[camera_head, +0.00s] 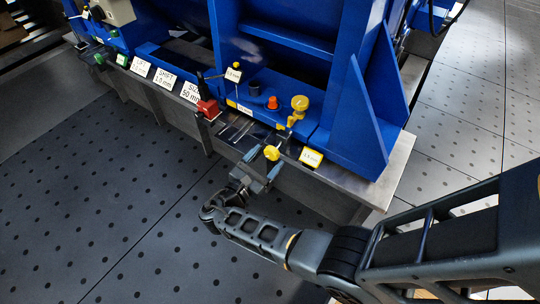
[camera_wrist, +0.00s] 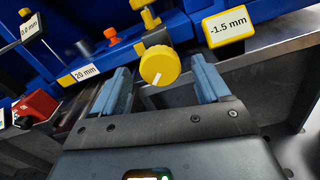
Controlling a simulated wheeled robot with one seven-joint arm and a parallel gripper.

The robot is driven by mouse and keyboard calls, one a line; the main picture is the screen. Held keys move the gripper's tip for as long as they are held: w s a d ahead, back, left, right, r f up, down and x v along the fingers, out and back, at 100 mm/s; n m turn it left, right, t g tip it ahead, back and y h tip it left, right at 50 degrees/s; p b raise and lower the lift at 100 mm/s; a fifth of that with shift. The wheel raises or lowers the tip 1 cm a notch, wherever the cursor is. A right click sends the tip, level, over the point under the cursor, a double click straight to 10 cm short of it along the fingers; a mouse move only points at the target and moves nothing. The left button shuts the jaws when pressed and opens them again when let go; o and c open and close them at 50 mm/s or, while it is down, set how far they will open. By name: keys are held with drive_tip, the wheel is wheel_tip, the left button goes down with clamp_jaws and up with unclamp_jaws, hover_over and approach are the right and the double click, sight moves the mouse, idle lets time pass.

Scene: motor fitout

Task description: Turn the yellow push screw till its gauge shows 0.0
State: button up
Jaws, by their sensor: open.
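The yellow push screw (camera_head: 271,153) has a round knob on the front of the blue machine's base. In the wrist view its knob (camera_wrist: 160,66) faces me with a white mark pointing to the lower left. Its gauge (camera_head: 311,157) is a yellow-framed plate to the right; in the wrist view the gauge (camera_wrist: 228,26) reads -1.5 mm. My gripper (camera_head: 260,173) is open just in front of the knob. In the wrist view its blue-grey fingers (camera_wrist: 160,84) stand to the left and right of the knob, with visible gaps and no clear contact.
A red block (camera_head: 207,108) with a black lever stands left of the screw. An orange knob (camera_head: 272,103) and another yellow knob (camera_head: 299,103) sit behind it. A 20 mm label (camera_wrist: 84,72) is at left. The metal ledge (camera_head: 385,187) runs along the machine's front; the dotted floor before it is clear.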

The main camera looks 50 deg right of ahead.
drive_tip(key=shift+d, duration=1.4)
drive_tip(key=shift+c, duration=0.3)
drive_tip(key=c, duration=1)
